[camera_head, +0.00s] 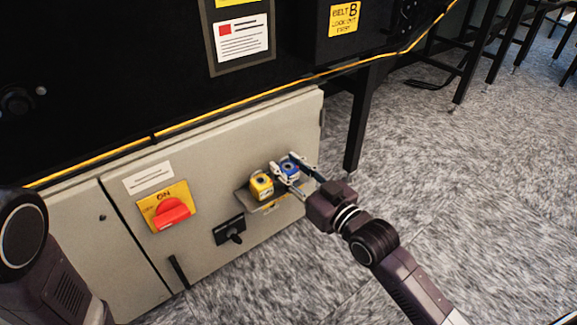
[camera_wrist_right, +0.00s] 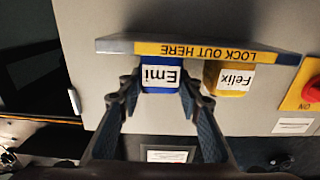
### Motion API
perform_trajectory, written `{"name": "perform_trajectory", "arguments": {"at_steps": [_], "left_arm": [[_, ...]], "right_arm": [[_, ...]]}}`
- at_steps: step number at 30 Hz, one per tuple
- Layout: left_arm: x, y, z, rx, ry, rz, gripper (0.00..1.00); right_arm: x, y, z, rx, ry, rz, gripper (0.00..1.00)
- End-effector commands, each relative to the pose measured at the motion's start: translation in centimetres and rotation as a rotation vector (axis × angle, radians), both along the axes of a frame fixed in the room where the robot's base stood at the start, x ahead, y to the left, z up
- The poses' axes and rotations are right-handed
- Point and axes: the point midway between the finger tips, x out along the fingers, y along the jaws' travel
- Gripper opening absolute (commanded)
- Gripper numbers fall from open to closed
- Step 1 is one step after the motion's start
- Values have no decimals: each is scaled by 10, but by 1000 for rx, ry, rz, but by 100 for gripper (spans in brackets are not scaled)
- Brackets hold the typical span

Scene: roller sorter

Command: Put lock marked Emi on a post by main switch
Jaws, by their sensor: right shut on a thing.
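The blue lock marked Emi (camera_wrist_right: 163,76) is between the two fingers of my right gripper (camera_wrist_right: 160,92), which is shut on it. In the head view the blue lock (camera_head: 290,167) is at the right end of a small shelf (camera_head: 246,196) on the grey cabinet. I cannot tell whether it rests on the shelf. The yellow lock marked Felix (camera_wrist_right: 229,78) stands beside it. The main switch (camera_head: 172,212), a red knob on a yellow ON plate, is left of the shelf. Posts cannot be made out. My left gripper is out of view.
The shelf's yellow edge reads LOCK OUT HERE (camera_wrist_right: 205,51). A black handle (camera_head: 230,230) sticks out of the cabinet (camera_head: 130,262) below the shelf. A black machine body (camera_head: 120,90) overhangs the cabinet top. A black leg (camera_head: 357,125) stands behind my right gripper.

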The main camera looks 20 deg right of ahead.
Motion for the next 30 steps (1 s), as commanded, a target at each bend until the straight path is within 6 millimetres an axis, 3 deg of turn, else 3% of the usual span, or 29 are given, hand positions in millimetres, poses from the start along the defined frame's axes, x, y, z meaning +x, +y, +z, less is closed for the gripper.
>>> {"name": "perform_trajectory", "arguments": {"at_steps": [1,2,7,19,30], "left_arm": [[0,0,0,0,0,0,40],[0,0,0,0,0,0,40],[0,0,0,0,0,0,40],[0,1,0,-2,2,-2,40],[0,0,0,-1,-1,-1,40]], "right_arm": [[0,0,-4,-2,8,0,5],[0,0,-4,-2,8,0,36],[0,0,-3,-1,7,0,53],[-8,-2,-3,-1,7,1,53],[-66,-24,-5,-4,11,0,53]]}}
